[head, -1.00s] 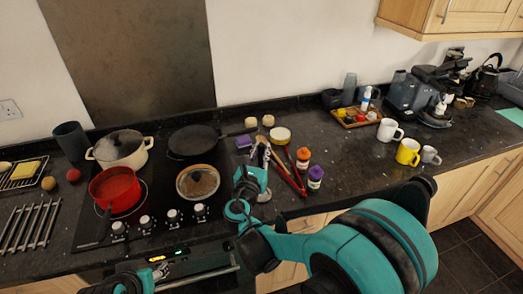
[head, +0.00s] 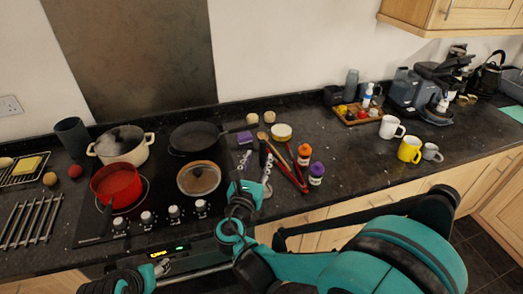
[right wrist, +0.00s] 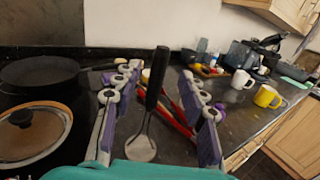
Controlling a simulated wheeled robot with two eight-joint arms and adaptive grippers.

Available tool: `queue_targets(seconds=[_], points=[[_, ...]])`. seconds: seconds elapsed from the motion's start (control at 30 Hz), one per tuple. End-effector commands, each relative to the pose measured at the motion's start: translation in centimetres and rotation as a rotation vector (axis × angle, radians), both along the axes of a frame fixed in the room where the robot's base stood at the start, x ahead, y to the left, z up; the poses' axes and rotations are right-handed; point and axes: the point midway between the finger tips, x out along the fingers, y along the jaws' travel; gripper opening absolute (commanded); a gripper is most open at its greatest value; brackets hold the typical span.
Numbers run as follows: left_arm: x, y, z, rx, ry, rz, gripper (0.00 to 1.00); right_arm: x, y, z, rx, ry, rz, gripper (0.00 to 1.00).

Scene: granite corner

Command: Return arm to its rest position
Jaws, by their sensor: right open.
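My right gripper (head: 256,164) is open over the counter, right of the hob. In the right wrist view its two purple-grey fingers (right wrist: 160,80) stand wide apart. A ladle-like utensil with a black handle (right wrist: 152,82) and grey metal head (right wrist: 140,148) shows between them, and neither finger visibly grips it. In the head view its head (head: 267,189) lies just right of my wrist. My left gripper (head: 162,267) is low at the bottom left, in front of the oven. It is small and dark, so its jaws cannot be read.
A lidded pan (head: 199,178), black frying pan (head: 193,138), red pot (head: 116,184) and cream pot (head: 121,146) stand on the hob. Red tongs (head: 288,172), an orange-capped bottle (head: 304,154) and a purple-capped bottle (head: 316,174) are to the right. A yellow mug (head: 409,150) stands farther right.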

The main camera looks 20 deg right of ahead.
Motion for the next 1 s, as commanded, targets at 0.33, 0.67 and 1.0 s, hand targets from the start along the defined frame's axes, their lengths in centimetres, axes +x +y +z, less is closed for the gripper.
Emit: queue_targets(seconds=[0.33, 0.67, 1.0], points=[[0.0, 0.0, 0.0, 0.000, 0.000, 0.000, 0.53, -4.6, 2.6, 0.0, 0.000, 0.000, 0.001, 0.42], [0.0, 0.0, 0.0, 0.000, 0.000, 0.000, 0.53, -5.5, -0.4, -1.6, 0.253, 0.007, -0.059, 0.42], [0.0, 0.0, 0.0, 0.000, 0.000, 0.000, 0.53, -14.3, -6.8, -9.0, 1.675, -0.241, -0.658, 0.42]])
